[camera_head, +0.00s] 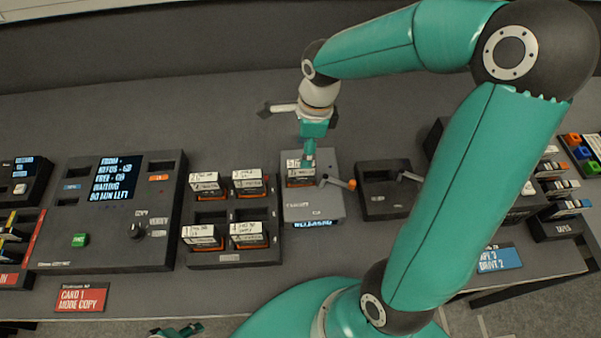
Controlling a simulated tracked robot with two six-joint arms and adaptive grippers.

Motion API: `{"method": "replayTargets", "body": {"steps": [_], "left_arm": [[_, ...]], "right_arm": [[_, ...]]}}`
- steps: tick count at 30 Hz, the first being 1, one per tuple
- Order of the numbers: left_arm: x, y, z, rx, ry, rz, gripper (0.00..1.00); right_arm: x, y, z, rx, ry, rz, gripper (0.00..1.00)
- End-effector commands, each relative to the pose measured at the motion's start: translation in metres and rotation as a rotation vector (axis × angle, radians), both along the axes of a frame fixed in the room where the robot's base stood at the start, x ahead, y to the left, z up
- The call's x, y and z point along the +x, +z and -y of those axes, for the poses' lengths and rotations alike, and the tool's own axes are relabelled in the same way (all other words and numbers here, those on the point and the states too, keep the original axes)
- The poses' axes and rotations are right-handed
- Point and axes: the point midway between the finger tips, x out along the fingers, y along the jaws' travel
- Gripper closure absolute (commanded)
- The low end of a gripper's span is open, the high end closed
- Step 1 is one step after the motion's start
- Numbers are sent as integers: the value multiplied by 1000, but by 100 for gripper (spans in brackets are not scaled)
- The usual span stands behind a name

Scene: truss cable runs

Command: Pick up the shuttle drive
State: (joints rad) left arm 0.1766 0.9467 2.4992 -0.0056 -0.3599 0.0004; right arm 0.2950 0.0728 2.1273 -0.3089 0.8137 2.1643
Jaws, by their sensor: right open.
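My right gripper (308,154) points down at the grey dock (313,207), just above a cartridge drive (300,177) with a white label and orange-brown body in the dock's slot. The gripper is open; its fingers partly cover this drive, and I cannot tell whether they touch it. Similar labelled drives sit in the dark rack to the left, including one at the upper left (204,185) and one at the lower right (249,235). The labels are too small to tell which is the shuttle drive. A small part of my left gripper (177,331) shows at the bottom edge.
A lever with an orange knob (351,184) sticks out from the dock's right side. A dark empty-looking dock (383,203) with its own lever stands to the right. A console with a screen (115,180) stands left of the rack. The table behind is clear.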

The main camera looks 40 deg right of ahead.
Motion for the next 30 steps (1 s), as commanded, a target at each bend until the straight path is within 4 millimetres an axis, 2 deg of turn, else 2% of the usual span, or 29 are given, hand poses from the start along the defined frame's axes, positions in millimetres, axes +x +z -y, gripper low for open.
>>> {"method": "replayTargets", "body": {"steps": [1,4,14,22,30], "left_arm": [[0,1,0,0,0,0,60],[0,2,0,0,0,0,60],[0,3,0,0,0,1,60],[0,5,0,0,0,1,60],[0,5,0,0,0,1,60]], "right_arm": [[0,-11,-2,1,2,-6,42],[2,-27,-4,2,4,-6,42],[5,-51,-7,1,5,-4,42],[8,-90,-10,1,7,-5,42],[9,-98,-11,0,6,1,42]]}}
